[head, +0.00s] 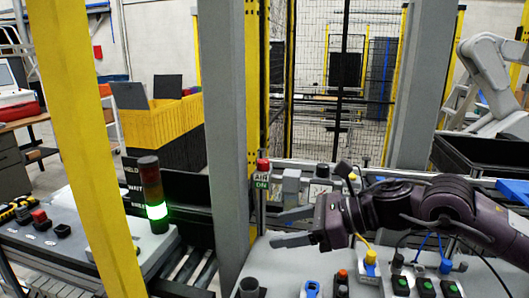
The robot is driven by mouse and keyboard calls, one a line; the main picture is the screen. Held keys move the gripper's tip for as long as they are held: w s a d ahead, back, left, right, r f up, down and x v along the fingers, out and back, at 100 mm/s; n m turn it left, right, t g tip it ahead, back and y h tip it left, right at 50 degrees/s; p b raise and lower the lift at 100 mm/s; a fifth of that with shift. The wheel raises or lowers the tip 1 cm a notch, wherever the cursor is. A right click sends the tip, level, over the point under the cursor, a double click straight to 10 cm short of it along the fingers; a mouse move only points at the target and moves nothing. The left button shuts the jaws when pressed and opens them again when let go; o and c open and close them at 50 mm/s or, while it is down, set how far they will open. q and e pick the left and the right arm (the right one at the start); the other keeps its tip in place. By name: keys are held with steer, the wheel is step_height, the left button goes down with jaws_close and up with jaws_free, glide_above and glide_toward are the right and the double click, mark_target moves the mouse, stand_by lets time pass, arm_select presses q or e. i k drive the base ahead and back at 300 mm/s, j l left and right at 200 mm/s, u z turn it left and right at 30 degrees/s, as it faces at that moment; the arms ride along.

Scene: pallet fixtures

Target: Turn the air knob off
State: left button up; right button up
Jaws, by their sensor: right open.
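A small sign (261,182) reading "AIR ON" stands on a thin post near the middle, with a red knob-like cap (262,164) on top. My right gripper (279,229) reaches in from the right, its two grey fingers pointing left and spread apart with nothing between them. Its fingertips are below and slightly right of the sign in the picture, apart from the red cap. Grey block-shaped fittings (291,183) stand just right of the sign, above the upper finger. I cannot tell how the knob is turned. My left gripper does not show.
A grey panel (290,268) below my right gripper carries several coloured buttons and plugs (342,284). A grey post (222,130) rises left of the sign. A lit green stack light (153,195) stands on the left console. Yellow bins (160,120) are behind.

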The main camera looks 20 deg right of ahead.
mark_target(263, 164)
steer(key=i+l, duration=0.35)
steer(key=i, duration=0.2)
steer(key=i+l, duration=0.35)
steer(key=i, duration=0.15)
